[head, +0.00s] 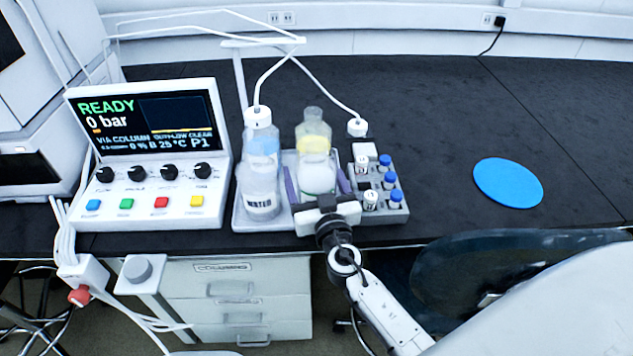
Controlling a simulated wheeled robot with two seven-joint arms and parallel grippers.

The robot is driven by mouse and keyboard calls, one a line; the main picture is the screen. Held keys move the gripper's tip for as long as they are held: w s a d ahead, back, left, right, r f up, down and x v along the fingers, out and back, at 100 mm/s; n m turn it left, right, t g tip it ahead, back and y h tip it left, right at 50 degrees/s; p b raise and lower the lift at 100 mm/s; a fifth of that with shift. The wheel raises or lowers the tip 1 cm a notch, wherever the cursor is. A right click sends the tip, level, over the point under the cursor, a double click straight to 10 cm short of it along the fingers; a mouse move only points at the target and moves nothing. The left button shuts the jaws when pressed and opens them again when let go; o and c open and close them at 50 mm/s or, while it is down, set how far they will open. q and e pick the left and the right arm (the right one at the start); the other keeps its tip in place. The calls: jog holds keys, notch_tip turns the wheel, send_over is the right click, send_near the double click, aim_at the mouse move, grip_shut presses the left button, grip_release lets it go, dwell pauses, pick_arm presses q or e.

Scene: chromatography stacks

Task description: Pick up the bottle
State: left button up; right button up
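A clear bottle (314,146) with yellowish contents above and white below stands upright and uncapped in a light tray (240,217). Another clear bottle, labelled WATER (261,180), stands to its left with a white cap and tube. My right gripper (317,184) reaches in from the front, low at the uncapped bottle. Its purple fingers lie on either side of that bottle and look slightly apart from it. The gripper body hides the bottle's base. My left gripper is not in view.
A grey rack (398,213) with small blue- and white-capped vials stands close on the right. A control unit (150,150) reading READY stands on the left. White tubes arch above the bottles. A blue disc (508,183) lies on the black bench (440,120), with free room around it.

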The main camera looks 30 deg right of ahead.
jog(key=c, duration=1.3)
jog(key=shift+r, duration=0.2)
jog(key=shift+c, duration=0.7)
